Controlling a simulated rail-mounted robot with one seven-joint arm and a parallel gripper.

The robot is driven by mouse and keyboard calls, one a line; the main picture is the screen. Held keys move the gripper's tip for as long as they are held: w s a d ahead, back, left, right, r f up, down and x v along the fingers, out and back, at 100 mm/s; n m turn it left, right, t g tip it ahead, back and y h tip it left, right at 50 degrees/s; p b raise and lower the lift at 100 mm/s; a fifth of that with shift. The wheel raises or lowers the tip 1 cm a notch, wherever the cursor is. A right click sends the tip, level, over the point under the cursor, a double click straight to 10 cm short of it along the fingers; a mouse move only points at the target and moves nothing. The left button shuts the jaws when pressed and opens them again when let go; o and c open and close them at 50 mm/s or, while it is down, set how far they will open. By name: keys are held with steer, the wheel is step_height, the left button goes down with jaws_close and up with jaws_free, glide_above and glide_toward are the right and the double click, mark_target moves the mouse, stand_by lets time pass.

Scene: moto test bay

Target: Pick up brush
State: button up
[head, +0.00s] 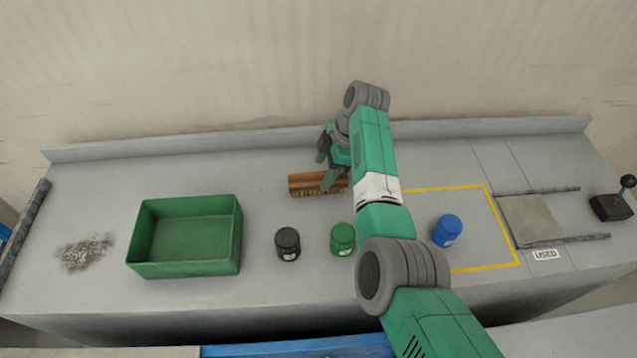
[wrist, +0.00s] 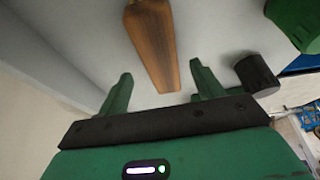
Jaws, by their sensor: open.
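The brush (head: 305,183) lies on the grey bench near the back middle, with a brown wooden back and pale bristles along its front side. Its right part is hidden behind my gripper and arm in the head view. My gripper (head: 325,168) is at the brush's right part, open and empty. In the wrist view the wooden brush (wrist: 150,40) runs down from the top edge, and its near end lies between the two green fingers of my gripper (wrist: 162,76) in the picture. Gaps show on both sides. I cannot tell the height of the fingers above the brush.
A black jar (head: 288,243) and a green jar (head: 342,238) stand in front of the brush. A green bin (head: 241,235) is at left, beside grey debris (head: 84,252). A blue jar (head: 447,230) stands inside a yellow outline (head: 500,228). A back ledge (head: 220,141) runs behind.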

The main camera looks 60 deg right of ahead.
mark_target(318, 177)
steer(key=b+x, duration=0.1)
steer(key=x, duration=0.3)
steer(key=shift+a, duration=0.15)
steer(key=c, duration=1.1)
step_height(318, 177, up, 10)
steer(key=p, duration=0.3)
steer(key=shift+c, duration=0.2)
